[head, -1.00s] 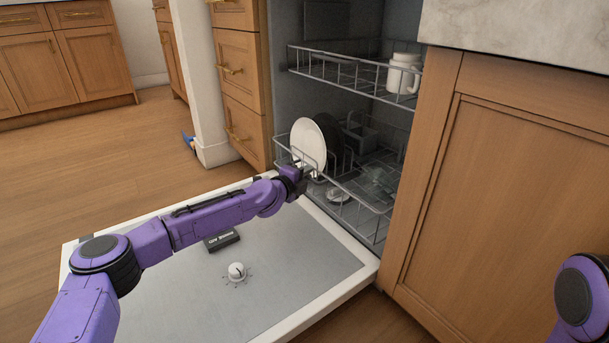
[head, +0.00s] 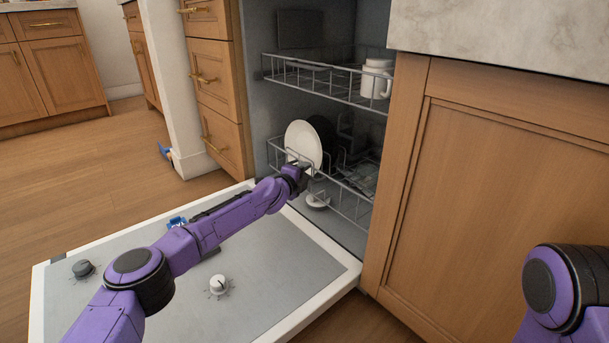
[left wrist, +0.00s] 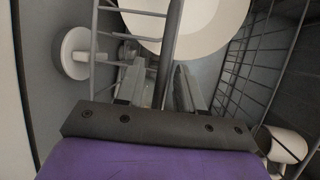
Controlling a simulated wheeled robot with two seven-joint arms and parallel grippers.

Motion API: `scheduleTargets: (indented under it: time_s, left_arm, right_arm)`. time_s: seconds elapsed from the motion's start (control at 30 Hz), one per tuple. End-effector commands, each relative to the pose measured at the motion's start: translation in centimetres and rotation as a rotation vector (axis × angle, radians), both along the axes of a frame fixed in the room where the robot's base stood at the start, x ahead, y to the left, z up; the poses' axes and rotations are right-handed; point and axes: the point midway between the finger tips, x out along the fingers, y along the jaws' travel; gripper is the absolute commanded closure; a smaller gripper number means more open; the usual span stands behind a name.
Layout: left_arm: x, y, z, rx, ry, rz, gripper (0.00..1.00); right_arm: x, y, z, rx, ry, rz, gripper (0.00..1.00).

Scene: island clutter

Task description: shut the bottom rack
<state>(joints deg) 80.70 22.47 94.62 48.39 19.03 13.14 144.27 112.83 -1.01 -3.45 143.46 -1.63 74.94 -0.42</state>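My left gripper (head: 303,172) is at the rack's front rail, beside the white plate. In the left wrist view, the rack's rail (left wrist: 175,30) passes between the two close fingers (left wrist: 163,88), which appear shut on it; the exact contact is hard to see. Only part of my right arm shows, at the lower right; its gripper is out of view.
The dishwasher door (head: 275,265) lies open, with knobs on it and a blue item partly behind my left arm. The upper rack (head: 320,80) holds a white mug (head: 376,78). Wooden drawers (head: 217,80) stand left of the opening, a cabinet panel (head: 500,180) right.

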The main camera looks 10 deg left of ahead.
Motion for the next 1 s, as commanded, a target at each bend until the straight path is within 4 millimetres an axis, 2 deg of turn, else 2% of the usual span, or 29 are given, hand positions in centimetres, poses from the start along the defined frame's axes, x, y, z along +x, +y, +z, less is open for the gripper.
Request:
scheduleTargets:
  time_s: [0.37, 0.53, 0.8, 1.0]
  left_arm:
    - [-0.5, 0.2, 0.0, -0.001, 0.002, -0.002, 0.63]
    - [-2.7, 0.9, 0.6, 0.000, 0.000, 0.000, 0.63]
    - [-7.8, 2.3, 1.7, 0.000, 0.000, -0.001, 0.63]
    - [-9.8, 2.8, 1.9, 0.000, 0.000, 0.000, 0.63]
  right_arm:
    - [-0.1, -0.1, 0.1, -0.003, 0.008, 0.007, 0.57]
    - [-0.5, -0.4, 0.3, -0.015, 0.041, 0.037, 0.57]
    - [-2.1, -1.4, 0.5, -0.052, 0.158, 0.146, 0.57]
    - [-2.7, -1.9, 0.4, -0.068, 0.207, 0.193, 0.57]
